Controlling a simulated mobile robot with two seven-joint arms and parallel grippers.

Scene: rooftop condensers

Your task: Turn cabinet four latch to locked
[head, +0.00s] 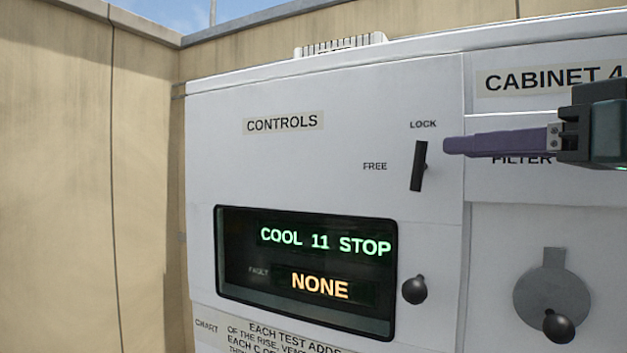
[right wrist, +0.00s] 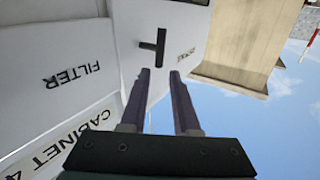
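The cabinet four latch is a black bar handle (head: 419,166) on the white controls panel. It stands nearly upright, its top end just under the word LOCK and the word FREE to its left. In the right wrist view the handle (right wrist: 160,46) shows as a dark T beyond the fingertips. My right gripper (head: 447,146) comes in from the right with purple fingers, its tips just right of the handle and seemingly apart from it. In the wrist view the fingers (right wrist: 159,74) are spread with an empty gap between them. My left gripper is in neither view.
Below the latch are a display window (head: 305,322) reading COOL 11 STOP and NONE, and a round black knob (head: 414,289). A grey disc (head: 537,298) with a black knob is at lower right. A tan wall (head: 60,190) stands at left.

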